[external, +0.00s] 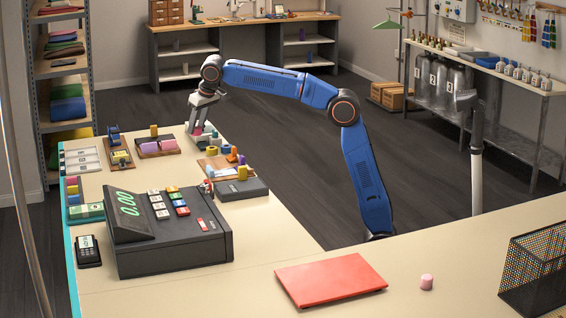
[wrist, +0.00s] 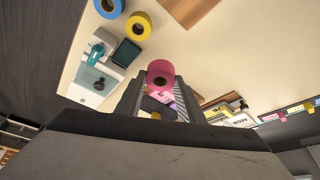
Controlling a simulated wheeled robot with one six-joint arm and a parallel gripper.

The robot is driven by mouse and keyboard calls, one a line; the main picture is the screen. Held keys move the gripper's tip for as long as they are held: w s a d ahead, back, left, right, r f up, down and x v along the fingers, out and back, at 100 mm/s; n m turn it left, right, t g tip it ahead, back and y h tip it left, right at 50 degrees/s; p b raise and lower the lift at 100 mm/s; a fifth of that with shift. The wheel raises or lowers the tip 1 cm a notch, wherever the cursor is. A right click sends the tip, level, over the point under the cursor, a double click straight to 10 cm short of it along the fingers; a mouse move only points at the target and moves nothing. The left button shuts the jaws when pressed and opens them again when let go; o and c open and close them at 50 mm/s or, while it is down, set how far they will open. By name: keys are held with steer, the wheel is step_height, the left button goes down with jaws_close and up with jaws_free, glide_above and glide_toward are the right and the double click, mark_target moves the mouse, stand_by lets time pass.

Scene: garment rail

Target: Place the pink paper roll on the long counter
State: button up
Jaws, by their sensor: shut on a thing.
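My gripper (external: 197,125) hangs fingers-down over the far end of the long counter (external: 290,240) in the external view. It is shut on a pink paper roll (wrist: 160,72), which shows between the fingertips in the wrist view, its round end facing the camera. In the external view only a bit of pink (external: 197,131) shows at the fingertips. I cannot tell whether the roll touches the counter.
A cash register (external: 165,230) and card terminal (external: 88,251) stand on the counter's left part. A red folder (external: 330,280), small pink cylinder (external: 427,282) and black mesh basket (external: 535,275) are on the front stretch. Small trays (external: 158,148) crowd the far end. Bare counter lies right of the register.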

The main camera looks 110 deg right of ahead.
steer(key=shift+r, duration=0.55)
steer(key=w+a+n+t+y, duration=0.1)
steer(key=w+a+n, duration=0.2)
steer(key=a, duration=1.7)
steer(key=w+a+n+t+y, duration=0.1)
steer(key=w+a+n, duration=0.3)
steer(key=a, duration=1.6)
steer(key=s+a+n+y, duration=0.15)
steer(key=s+a, duration=0.25)
steer(key=a, duration=0.8)
steer(key=s+a+n, duration=0.3)
steer(key=s+a, duration=0.1)
steer(key=a, duration=0.8)
steer(key=s+a+n+y, duration=0.3)
steer(key=s+a+n, duration=0.4)
steer(key=s+a, duration=2)
steer(key=shift+m+g, duration=0.25)
steer(key=shift+g, duration=0.15)
steer(key=shift+a+f, duration=0.15)
steer(key=shift+f, duration=4.75)
steer(key=shift+f, duration=0.15)
